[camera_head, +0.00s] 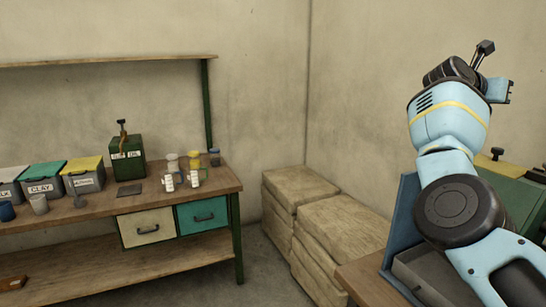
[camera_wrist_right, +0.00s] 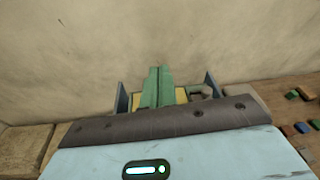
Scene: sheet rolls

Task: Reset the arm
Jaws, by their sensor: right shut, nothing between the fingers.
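In the right wrist view, my light-blue wrist housing and a dark bar fill the lower part. A green upright shape (camera_wrist_right: 157,84) with yellow beside it shows just beyond the bar; I cannot tell exactly what it is. My left arm and gripper are not in view.
A table edge (camera_head: 366,282) with a blue upright panel (camera_head: 401,215) and green equipment (camera_head: 518,197) lies under my right arm. Stacked blocks (camera_head: 342,232) stand beside it. At left, a workbench (camera_head: 132,202) holds bins, cups and a green box (camera_head: 127,158).

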